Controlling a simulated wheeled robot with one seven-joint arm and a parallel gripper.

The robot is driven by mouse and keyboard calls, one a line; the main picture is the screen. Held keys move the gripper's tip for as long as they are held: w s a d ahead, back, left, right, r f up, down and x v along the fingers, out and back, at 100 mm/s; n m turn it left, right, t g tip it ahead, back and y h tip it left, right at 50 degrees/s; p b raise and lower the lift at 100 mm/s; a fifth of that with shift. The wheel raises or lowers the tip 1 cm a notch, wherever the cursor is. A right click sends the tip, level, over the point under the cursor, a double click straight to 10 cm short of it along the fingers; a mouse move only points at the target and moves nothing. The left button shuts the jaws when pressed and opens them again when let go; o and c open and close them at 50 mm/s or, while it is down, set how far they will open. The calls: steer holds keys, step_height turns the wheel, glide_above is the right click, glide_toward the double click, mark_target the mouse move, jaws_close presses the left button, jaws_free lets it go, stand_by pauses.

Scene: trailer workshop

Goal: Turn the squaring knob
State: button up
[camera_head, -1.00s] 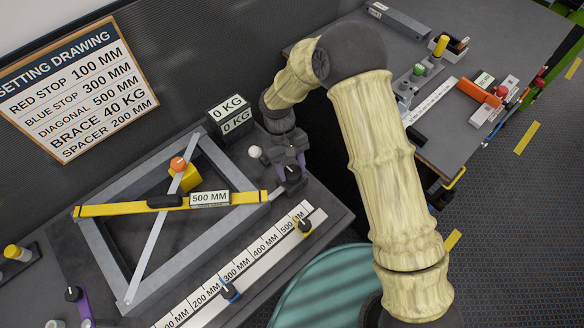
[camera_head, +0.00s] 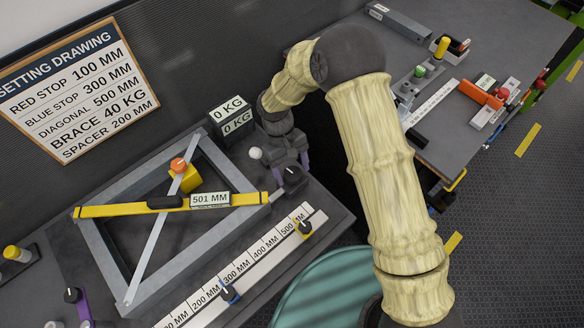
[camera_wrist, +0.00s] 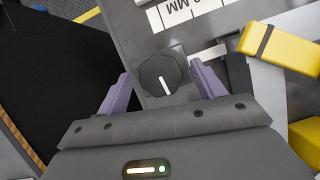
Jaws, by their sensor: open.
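The squaring knob, a black dial with a white pointer line, sits on the grey block at the frame's right corner (camera_head: 292,176). It also shows in the wrist view (camera_wrist: 160,76). My gripper (camera_wrist: 163,86) is open, with one purple finger on each side of the knob and a visible gap to it on both sides. The yellow diagonal bar (camera_head: 120,210) lies across the grey frame (camera_head: 215,155), and its readout (camera_head: 210,200) shows 501 MM. In the head view my wrist is just behind the knob.
The setting drawing (camera_head: 75,85) lists diagonal 500 MM and brace 40 KG. The black force display (camera_head: 233,118) reads 0 KG. A white ball-ended part (camera_head: 255,153) is close left of my wrist. The ruler rail (camera_head: 262,262) with blue and yellow stops runs in front.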

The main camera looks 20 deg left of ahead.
steer(key=shift+r, duration=0.1)
steer(key=b+v, duration=0.3)
steer(key=v, duration=1.4)
steer(key=shift+a+r, duration=0.1)
steer(key=w+d+m+t+y, duration=0.25)
steer(key=d+m, duration=0.25)
steer(key=d, duration=1.5)
steer(key=s+d+m+t, duration=0.1)
steer(key=s+d+m, duration=0.2)
steer(key=d, duration=0.5)
steer(key=s+d+m+t+y, duration=0.1)
steer(key=s+d+m, duration=0.1)
steer(key=s+d, duration=0.3)
steer(key=d, duration=0.4)
steer(key=shift+s+f+m+t, duration=0.25)
steer(key=shift+f+m+t, duration=0.1)
steer(key=shift+m, duration=0.05)
